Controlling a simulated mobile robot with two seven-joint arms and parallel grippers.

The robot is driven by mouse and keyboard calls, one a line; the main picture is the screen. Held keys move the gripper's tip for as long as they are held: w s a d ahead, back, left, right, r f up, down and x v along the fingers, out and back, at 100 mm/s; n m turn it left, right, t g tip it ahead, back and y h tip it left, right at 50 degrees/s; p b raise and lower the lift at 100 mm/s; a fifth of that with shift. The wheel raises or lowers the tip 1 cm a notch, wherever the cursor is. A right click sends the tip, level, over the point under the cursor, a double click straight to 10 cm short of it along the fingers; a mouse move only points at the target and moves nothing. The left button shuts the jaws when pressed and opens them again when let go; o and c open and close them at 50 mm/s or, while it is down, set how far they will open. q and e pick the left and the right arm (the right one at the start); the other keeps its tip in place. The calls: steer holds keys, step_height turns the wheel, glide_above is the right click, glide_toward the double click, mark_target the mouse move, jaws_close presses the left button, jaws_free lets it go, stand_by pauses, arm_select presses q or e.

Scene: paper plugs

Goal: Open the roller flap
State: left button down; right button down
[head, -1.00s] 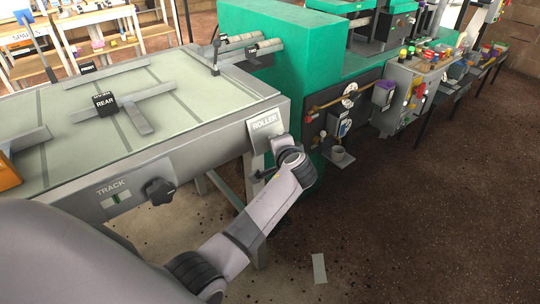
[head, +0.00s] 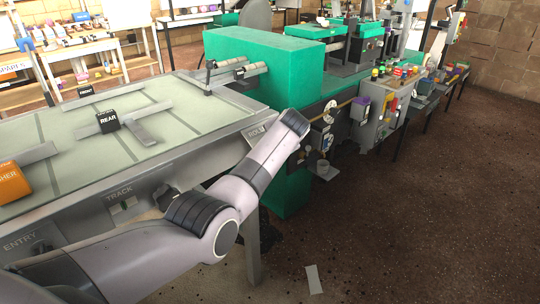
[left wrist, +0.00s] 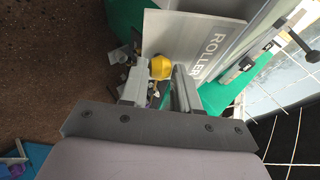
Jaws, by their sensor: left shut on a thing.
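The roller flap (head: 257,131) is a grey plate lettered ROLLER at the near right corner of the grey table. My left arm covers part of it in the head view. In the left wrist view the flap (left wrist: 182,38) lies just beyond and right of my left gripper (left wrist: 160,82). A yellow knob-like piece (left wrist: 161,66) sits between its fingertips, beside the flap's edge. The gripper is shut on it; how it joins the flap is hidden. In the head view the fingers are hidden behind my wrist. My right gripper is not in view.
The table (head: 75,178) carries a black REAR block (head: 108,121) and an orange block (head: 10,182). A green machine (head: 255,60) stands behind the flap, with a control panel (head: 385,105) to its right. The brown floor at right is clear.

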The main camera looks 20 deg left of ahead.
arm_select(q)
steer(key=r, duration=0.1)
steer(key=a+r+h, duration=0.1)
steer(key=shift+w+r+p, duration=0.2)
steer(key=shift+r+p, duration=0.15)
steer(key=shift+r, duration=0.05)
steer(key=shift+a+r+n+g+h+p, duration=0.1)
steer(key=shift+r+n+g+h+p, duration=0.35)
steer(key=shift+r+h, duration=0.25)
steer(key=shift+w+r, duration=0.1)
steer(key=shift+r, duration=0.3)
steer(key=shift+a+r+p, duration=0.1)
steer(key=shift+r+p, duration=0.1)
steer(key=shift+p, duration=0.1)
steer(key=c, duration=0.9)
jaws_free()
steer(key=shift+a+f, duration=0.1)
steer(key=shift+f, duration=0.15)
